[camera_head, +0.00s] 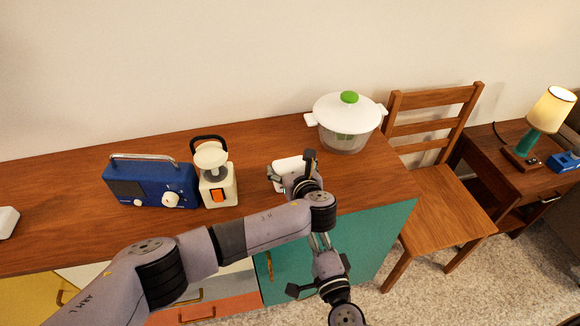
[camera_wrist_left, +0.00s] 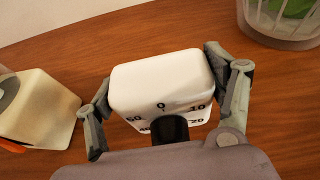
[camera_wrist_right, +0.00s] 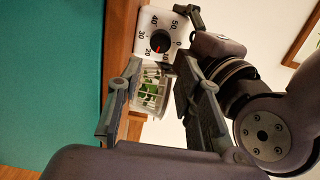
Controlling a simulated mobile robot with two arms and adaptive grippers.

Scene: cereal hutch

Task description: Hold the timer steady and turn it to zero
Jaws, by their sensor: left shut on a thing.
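The white timer (camera_head: 288,166) stands on the wooden hutch top, partly hidden by my left arm. My left gripper (camera_wrist_left: 160,92) is shut on the timer, a finger on each side of its white body (camera_wrist_left: 162,78). The timer's numbered face and black knob (camera_wrist_right: 160,43) show in the right wrist view; a red mark on the knob points down-left, around 10 to 20, while 0 is at the right. My right gripper (camera_wrist_right: 156,82) is open and empty, in front of and below the timer face, apart from it. It also shows low in the head view (camera_head: 320,276).
A blue radio (camera_head: 150,186) and a cream appliance with an orange switch (camera_head: 217,188) stand left of the timer. A salad spinner (camera_head: 347,120) with a white lid stands behind right. A wooden chair (camera_head: 440,195) is beside the hutch. The teal door (camera_head: 375,235) is below the right gripper's side.

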